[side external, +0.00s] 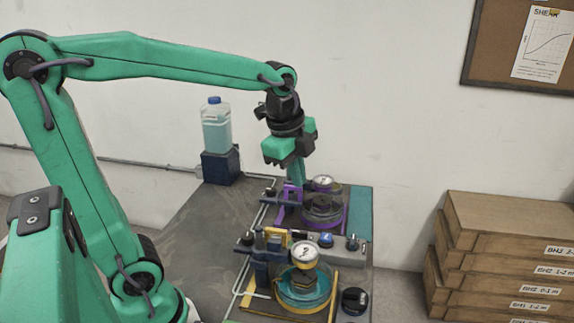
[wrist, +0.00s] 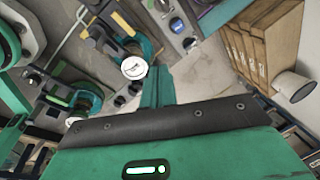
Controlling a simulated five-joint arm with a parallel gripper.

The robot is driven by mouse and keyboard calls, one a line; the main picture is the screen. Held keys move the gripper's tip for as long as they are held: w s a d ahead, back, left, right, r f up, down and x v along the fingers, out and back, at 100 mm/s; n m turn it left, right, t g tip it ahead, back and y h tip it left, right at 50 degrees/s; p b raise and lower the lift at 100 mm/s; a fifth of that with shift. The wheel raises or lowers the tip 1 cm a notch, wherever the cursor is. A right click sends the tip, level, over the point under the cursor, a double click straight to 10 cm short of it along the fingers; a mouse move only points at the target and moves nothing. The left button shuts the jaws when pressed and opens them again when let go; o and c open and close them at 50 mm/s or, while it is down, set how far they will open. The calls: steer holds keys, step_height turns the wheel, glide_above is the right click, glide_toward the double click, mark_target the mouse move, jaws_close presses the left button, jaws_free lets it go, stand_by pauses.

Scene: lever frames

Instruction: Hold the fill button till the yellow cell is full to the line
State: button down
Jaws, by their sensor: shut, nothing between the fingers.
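The yellow cell (side external: 305,303) is a round clear vessel with a yellow base at the front of the bench, a white gauge above it and teal liquid inside. Its fill line cannot be made out. A blue round control (side external: 326,240) sits on the grey strip behind it; a blue control also shows in the wrist view (wrist: 177,25). I cannot tell which control is the fill button. My gripper (side external: 298,181) is shut and empty, pointing down above and left of the purple cell (side external: 323,208), apart from the yellow cell. Its fingers also show in the wrist view (wrist: 157,72).
A bottle (side external: 216,128) of pale blue liquid stands on a dark block at the back left. Dark knobs (side external: 353,243) sit along the grey strip and beside the yellow cell. Stacked brown boxes (side external: 505,240) stand to the right, off the bench. The bench's left part is clear.

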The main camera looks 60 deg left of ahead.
mark_target(326, 236)
steer(key=w+a+f+m+g, duration=0.1)
steer(key=w+f+m+g, duration=0.1)
steer(key=w+f+m, duration=0.4)
steer(key=shift+w+a+m+g, duration=0.35)
steer(key=shift+w+m, duration=1.95)
steer(key=shift+m, duration=1.1)
step_height(326, 236, down, 14)
